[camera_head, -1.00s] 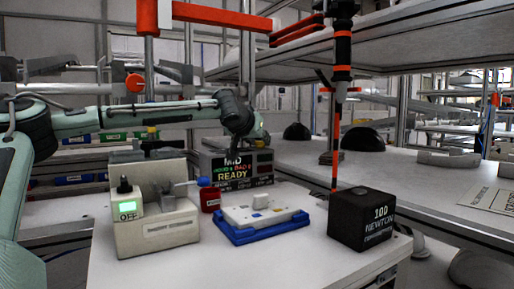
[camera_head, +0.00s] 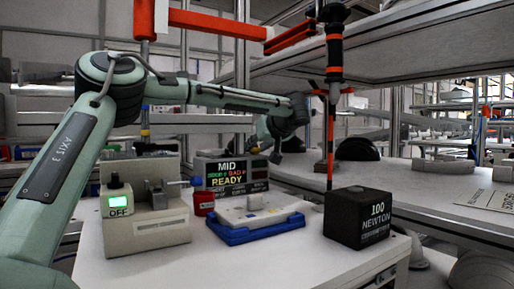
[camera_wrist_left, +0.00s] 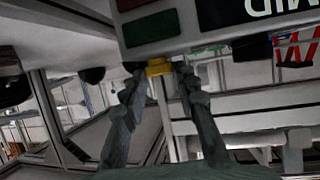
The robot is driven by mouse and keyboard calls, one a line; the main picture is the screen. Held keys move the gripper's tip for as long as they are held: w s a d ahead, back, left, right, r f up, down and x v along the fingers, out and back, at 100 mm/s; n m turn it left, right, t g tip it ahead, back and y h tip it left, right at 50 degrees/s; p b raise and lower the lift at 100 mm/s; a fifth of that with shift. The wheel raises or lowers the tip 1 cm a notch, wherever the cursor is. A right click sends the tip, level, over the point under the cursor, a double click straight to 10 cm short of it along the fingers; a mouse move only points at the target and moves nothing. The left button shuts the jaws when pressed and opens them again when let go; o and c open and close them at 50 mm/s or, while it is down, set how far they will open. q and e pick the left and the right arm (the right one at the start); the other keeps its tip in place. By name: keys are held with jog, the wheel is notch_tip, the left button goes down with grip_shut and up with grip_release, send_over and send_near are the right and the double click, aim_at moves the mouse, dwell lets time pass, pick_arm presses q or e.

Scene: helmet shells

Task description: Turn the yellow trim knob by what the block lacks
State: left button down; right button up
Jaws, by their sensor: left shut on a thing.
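The yellow trim knob (camera_wrist_left: 158,67) sits at the edge of the display box, next to its green and red panels, in the left wrist view. The fingers of my left gripper (camera_wrist_left: 157,72) are shut on it, one on each side. The screen reads MID, a good and bad count line, and READY. A black block (camera_head: 357,218) marked 100 NEWTON stands at the table's right. My right gripper is not in view.
A grey machine (camera_head: 145,222) with a green-lit OFF switch stands at left. A red container (camera_head: 204,203) and a blue tray (camera_head: 243,235) with a white part lie in the middle. A black-orange hanging tool (camera_head: 334,75) is beside the block. The table's front is clear.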

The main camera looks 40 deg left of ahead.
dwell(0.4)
pick_arm(q)
jog(key=c, duration=1.2)
grip_release()
jog(key=shift+o, duration=0.2)
jog(key=v, duration=0.7)
jog(key=shift+d, duration=0.25)
jog(key=shift+r, duration=0.1)
